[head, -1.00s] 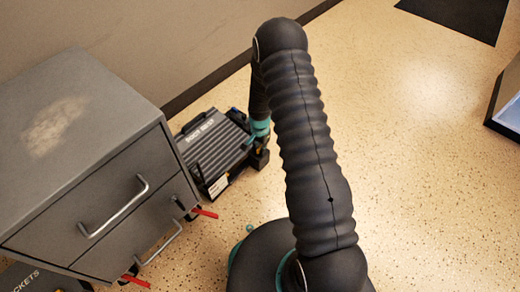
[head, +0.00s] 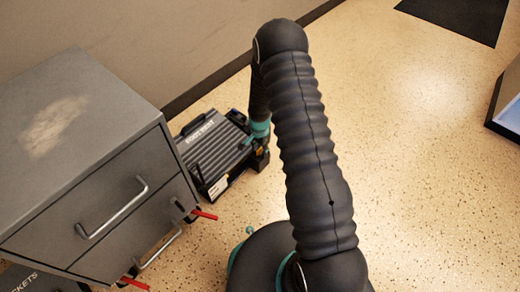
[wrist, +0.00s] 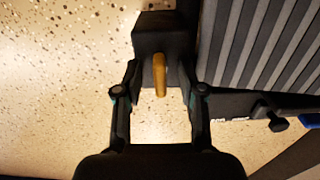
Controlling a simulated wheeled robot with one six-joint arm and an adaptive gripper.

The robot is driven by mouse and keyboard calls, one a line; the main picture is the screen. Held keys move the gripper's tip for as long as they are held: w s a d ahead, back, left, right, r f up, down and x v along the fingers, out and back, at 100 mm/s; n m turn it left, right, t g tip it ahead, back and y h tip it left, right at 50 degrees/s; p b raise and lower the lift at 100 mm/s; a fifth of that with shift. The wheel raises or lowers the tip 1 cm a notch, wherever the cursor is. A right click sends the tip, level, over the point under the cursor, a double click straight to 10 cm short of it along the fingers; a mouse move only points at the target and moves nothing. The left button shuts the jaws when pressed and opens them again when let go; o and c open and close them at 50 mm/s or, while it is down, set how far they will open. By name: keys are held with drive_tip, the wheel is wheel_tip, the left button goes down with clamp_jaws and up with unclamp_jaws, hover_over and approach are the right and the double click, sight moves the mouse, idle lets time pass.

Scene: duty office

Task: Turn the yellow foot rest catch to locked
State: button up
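The foot rest (head: 213,150) is a dark ribbed platform on the floor beside the cabinet. It also shows at the right of the wrist view (wrist: 262,45). The yellow catch (wrist: 160,75) is a narrow lever on a dark block (wrist: 165,32) at the foot rest's side. In the wrist view it points nearly straight down the picture. My gripper (wrist: 160,80) is open, with one finger on each side of the catch and a visible gap on both sides. In the head view my arm partly hides the gripper, and only a small yellow patch (head: 260,150) shows there.
A grey drawer cabinet (head: 85,150) with red caster levers (head: 204,214) stands close left of the foot rest. The wall and its dark skirting (head: 215,80) run behind. Open speckled floor (head: 410,150) lies to the right, with a dark mat (head: 460,15) at the back.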

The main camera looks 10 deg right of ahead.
sight(260, 149)
wheel_tip(260, 149, up, 12)
idle(0.8)
idle(0.4)
